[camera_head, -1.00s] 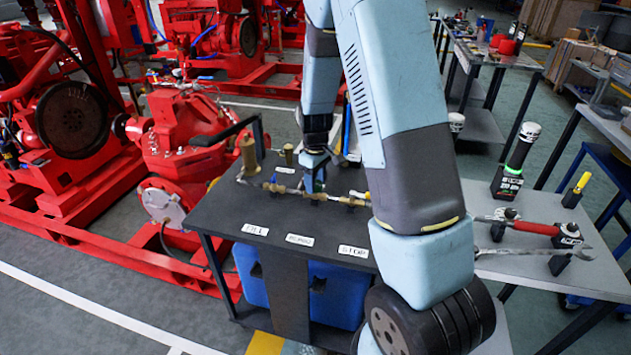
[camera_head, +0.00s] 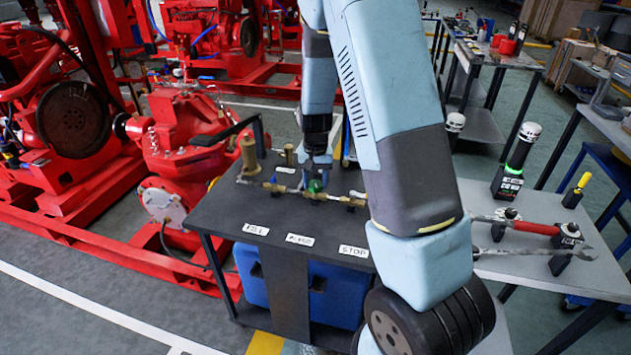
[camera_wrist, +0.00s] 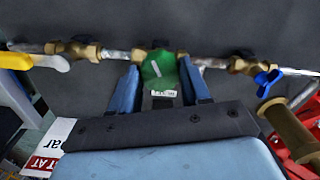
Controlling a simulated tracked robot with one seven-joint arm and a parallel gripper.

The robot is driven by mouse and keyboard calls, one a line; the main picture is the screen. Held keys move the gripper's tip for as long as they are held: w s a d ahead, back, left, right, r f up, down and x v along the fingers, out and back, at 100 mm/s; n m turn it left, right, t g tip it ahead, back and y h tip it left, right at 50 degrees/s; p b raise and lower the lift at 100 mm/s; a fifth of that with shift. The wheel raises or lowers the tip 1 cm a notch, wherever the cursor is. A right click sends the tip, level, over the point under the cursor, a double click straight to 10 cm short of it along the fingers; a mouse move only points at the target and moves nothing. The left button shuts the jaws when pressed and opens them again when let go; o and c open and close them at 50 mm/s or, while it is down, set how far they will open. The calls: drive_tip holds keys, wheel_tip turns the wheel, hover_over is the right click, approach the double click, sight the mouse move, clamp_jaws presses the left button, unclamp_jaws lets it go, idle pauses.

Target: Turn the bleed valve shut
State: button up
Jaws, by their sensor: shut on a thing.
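The bleed valve has a green knob (camera_wrist: 158,70) with a pale line on top, set on a brass body in the middle of a pipe run. In the head view the green knob (camera_head: 316,186) shows just below my gripper (camera_head: 316,172). In the wrist view my gripper (camera_wrist: 163,82) points at the valve, with one blue finger on each side of the knob, and is shut on it. The pale line is tilted against the pipe. The exact finger contact is partly hidden. The pipe (camera_head: 292,190) lies along the dark bench top.
A blue-handled valve (camera_wrist: 267,81) and a yellow-handled valve (camera_wrist: 15,60) flank the bleed valve on the same pipe. Brass cylinders (camera_head: 249,155) stand at the bench's back left. Labels (camera_head: 299,239) line its front edge. A grey tool table (camera_head: 500,275) stands at right.

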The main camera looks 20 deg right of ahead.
sight(315, 183)
drive_tip(key=m, duration=0.5)
drive_tip(key=shift+w, duration=0.15)
drive_tip(key=shift+m, duration=0.3)
idle(0.3)
drive_tip(key=o, duration=1.1)
drive_tip(key=shift+c, duration=0.2)
wheel_tip(315, 183, up, 14)
drive_tip(key=shift+f, duration=0.15)
